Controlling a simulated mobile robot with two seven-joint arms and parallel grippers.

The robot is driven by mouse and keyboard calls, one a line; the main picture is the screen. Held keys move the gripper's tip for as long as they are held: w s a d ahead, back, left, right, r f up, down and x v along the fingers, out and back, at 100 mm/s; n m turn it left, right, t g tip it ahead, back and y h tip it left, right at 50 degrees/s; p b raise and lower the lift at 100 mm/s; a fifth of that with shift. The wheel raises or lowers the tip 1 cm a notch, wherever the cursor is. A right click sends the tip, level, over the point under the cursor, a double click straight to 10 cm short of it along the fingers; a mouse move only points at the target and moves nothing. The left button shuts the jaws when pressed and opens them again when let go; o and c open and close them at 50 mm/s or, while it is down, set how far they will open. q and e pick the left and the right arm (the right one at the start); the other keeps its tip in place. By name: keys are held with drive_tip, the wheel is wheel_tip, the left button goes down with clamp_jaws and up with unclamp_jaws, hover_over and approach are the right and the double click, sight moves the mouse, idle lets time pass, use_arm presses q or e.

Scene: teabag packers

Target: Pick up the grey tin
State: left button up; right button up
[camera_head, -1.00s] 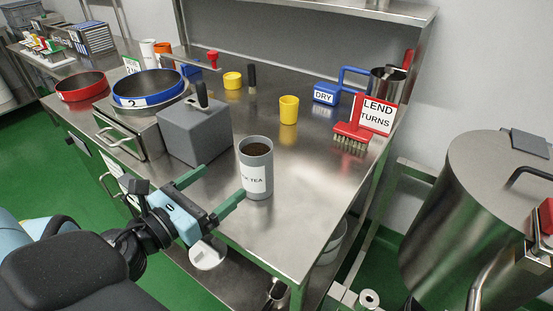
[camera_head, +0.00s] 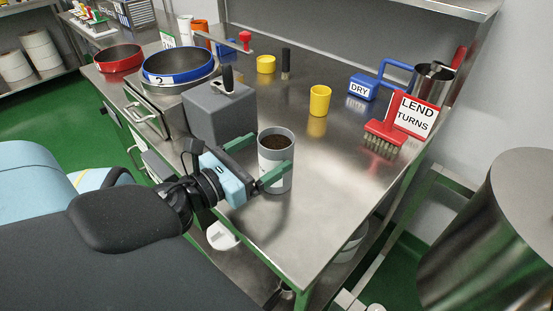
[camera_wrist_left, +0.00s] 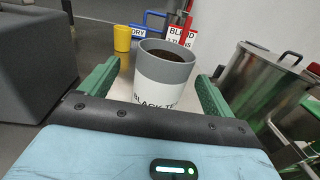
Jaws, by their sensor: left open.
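The grey tin (camera_head: 276,150) stands upright on the steel bench near its front edge. It is open at the top, holds dark tea and has a white label. It also shows in the left wrist view (camera_wrist_left: 166,72), where the label reads "BLACK TE". My left gripper (camera_head: 262,160) is open with its green fingers on either side of the tin. My right gripper is not in view.
A grey block (camera_head: 218,112) stands close to the left of the tin. Behind are yellow cups (camera_head: 320,101), a blue "DRY" block (camera_head: 361,87) and a red brush (camera_head: 383,136). A large steel drum (camera_head: 490,240) stands right of the bench. The bench right of the tin is clear.

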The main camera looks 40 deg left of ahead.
sight(283, 146)
use_arm(q)
drive_tip(key=shift+w+d, duration=0.1)
drive_tip(key=shift+w, duration=0.25)
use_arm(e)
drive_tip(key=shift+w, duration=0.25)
use_arm(q)
drive_tip(key=shift+w+d+f, duration=0.15)
drive_tip(key=shift+w+d, duration=0.05)
drive_tip(key=shift+w, duration=0.45)
drive_tip(key=shift+w+d+f, duration=0.1)
drive_tip(key=shift+w+d, duration=0.05)
drive_tip(key=shift+w, duration=0.5)
drive_tip(key=shift+w+d, duration=0.1)
drive_tip(key=shift+w, duration=0.95)
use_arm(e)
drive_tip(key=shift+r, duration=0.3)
use_arm(q)
drive_tip(key=shift+f, duration=0.1)
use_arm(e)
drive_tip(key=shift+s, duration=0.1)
use_arm(q)
drive_tip(key=c, duration=1.1)
